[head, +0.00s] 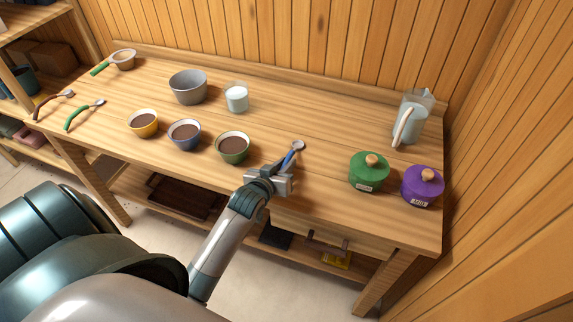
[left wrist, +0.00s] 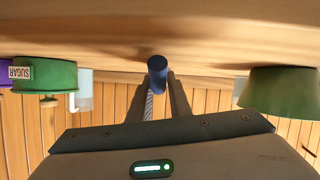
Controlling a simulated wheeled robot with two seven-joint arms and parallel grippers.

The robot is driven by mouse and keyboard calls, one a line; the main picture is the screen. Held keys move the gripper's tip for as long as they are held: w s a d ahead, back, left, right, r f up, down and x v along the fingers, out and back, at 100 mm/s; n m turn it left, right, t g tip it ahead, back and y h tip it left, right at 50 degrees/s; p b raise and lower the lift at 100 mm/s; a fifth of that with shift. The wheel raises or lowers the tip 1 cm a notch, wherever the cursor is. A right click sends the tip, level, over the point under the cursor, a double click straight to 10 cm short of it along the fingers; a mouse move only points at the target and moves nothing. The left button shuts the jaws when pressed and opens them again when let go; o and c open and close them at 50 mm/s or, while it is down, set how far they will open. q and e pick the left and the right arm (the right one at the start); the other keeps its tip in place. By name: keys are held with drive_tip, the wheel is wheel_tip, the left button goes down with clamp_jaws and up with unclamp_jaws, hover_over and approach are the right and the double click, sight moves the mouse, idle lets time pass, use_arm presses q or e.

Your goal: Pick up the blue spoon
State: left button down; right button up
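The blue spoon (head: 289,158) is at the table's front edge area in the head view, its bowl end pointing away from me and its handle toward my left gripper (head: 274,178). In the left wrist view, which is upside down, the round end of the spoon's blue handle (left wrist: 157,68) shows at the tips of my left gripper (left wrist: 157,84). The fingers stand apart on either side of it, with a gap between them and the inner face of one finger visible. Contact with the handle cannot be made out. My right gripper is not in view.
A green cup (head: 233,152) stands left of the spoon, beside blue and yellow cups. A green jar (head: 368,176) and a purple jar (head: 421,190) stand to the right, with a pitcher (head: 412,116) behind. The table (head: 320,118) is clear behind the spoon.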

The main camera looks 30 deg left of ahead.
sight(289, 155)
use_arm(q)
drive_tip(key=shift+r, duration=0.1)
drive_tip(key=shift+r+b, duration=0.3)
drive_tip(key=shift+r, duration=0.2)
drive_tip(key=r, duration=0.1)
drive_tip(key=r+b, duration=0.1)
drive_tip(key=r, duration=0.1)
drive_tip(key=shift+w+d+r, duration=0.1)
drive_tip(key=shift+w+d, duration=0.15)
drive_tip(key=shift+d, duration=0.15)
drive_tip(key=w+d+r+b, duration=0.3)
drive_tip(key=d+r, duration=0.3)
drive_tip(key=d, duration=0.3)
drive_tip(key=shift+w+d+r, duration=0.35)
drive_tip(key=shift+w+d, duration=0.05)
drive_tip(key=shift+w, duration=0.4)
